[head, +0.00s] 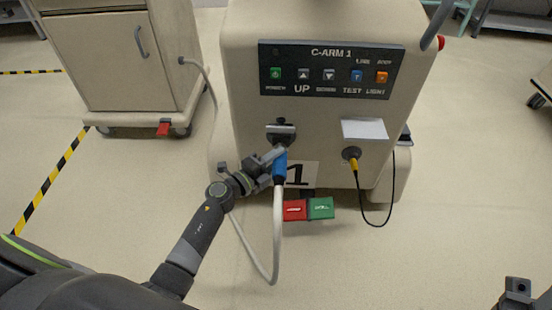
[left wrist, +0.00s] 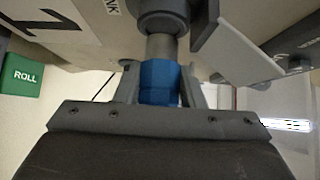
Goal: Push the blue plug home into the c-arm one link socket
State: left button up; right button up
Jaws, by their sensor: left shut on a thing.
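The blue plug (head: 280,166) hangs on a thick pale cable at the front of the C-ARM 1 cart. My left gripper (head: 274,158) is shut on it; the left wrist view shows both fingers on the blue body (left wrist: 158,80). The plug's grey metal nose (left wrist: 160,47) points at the dark round socket (left wrist: 165,18) and appears to meet its rim. A length of nose shows between blue body and rim. The socket's raised grey flap (head: 281,128) shows above the plug. My right gripper (head: 520,295) is partly in view at the bottom right, and its fingers are unclear.
A black cable with a yellow plug (head: 353,163) sits in another socket to the right. Red (head: 295,210) and green (head: 320,208) pedals are low in front of the cart. A second cart (head: 110,60) stands at the left, with a cable running from it. Open floor lies at the right.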

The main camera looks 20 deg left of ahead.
pick_arm(q)
jog(key=shift+r+p, duration=0.1)
jog(key=shift+p, duration=0.3)
dwell(0.8)
jog(key=shift+w+a+b, duration=0.25)
jog(key=shift+w, duration=0.6)
jog(key=shift+w+a+b, duration=0.25)
jog(key=shift+w, duration=0.55)
